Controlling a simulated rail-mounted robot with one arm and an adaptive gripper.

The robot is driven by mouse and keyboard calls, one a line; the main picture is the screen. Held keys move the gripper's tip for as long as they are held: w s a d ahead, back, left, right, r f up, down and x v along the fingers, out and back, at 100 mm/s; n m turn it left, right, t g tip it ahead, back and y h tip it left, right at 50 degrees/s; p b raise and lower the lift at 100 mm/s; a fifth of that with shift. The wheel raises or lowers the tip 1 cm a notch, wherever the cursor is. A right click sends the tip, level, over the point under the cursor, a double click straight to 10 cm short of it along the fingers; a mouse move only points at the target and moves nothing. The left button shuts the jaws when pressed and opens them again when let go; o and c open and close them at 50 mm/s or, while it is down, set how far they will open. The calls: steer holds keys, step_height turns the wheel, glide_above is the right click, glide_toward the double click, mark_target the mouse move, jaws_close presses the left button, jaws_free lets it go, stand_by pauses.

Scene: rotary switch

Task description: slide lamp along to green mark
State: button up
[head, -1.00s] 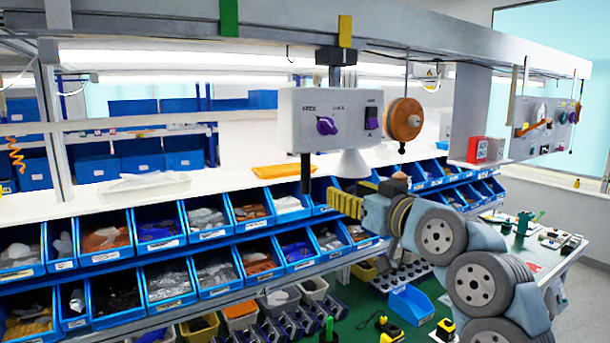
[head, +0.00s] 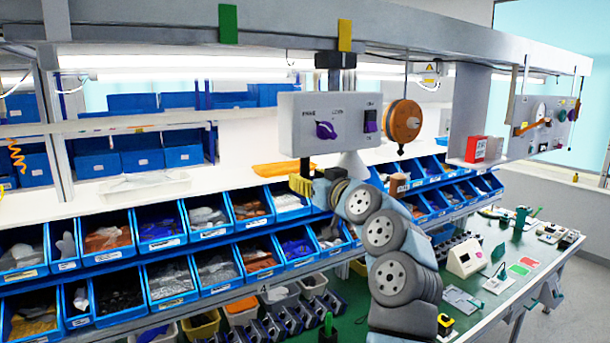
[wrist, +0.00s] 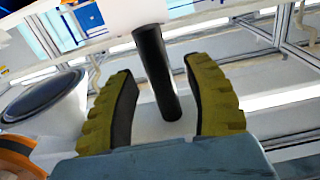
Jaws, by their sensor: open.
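The lamp is a light grey box (head: 292,115) with a purple knob and a dark switch. It hangs under the overhead beam beside the yellow mark (head: 345,36), with a pale cone shade (head: 352,165) below. The green mark (head: 228,23) is on the beam to the left. A black handle (head: 305,167) points down from the box's left underside. My gripper (head: 302,184) is at its lower end. In the wrist view the handle (wrist: 153,55) stands between the two yellow ridged fingers of my open gripper (wrist: 160,72), with gaps visible on both sides.
An orange reel (head: 402,121) hangs just right of the lamp. Blue bins (head: 160,227) fill the racks below. A panel with knobs (head: 545,125) hangs at far right. The space under the beam left of the lamp, towards the green mark, looks clear.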

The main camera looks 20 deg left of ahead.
steer(key=shift+w+a, duration=0.4)
steer(key=shift+a, duration=0.1)
jaws_close()
steer(key=shift+s+a, duration=0.1)
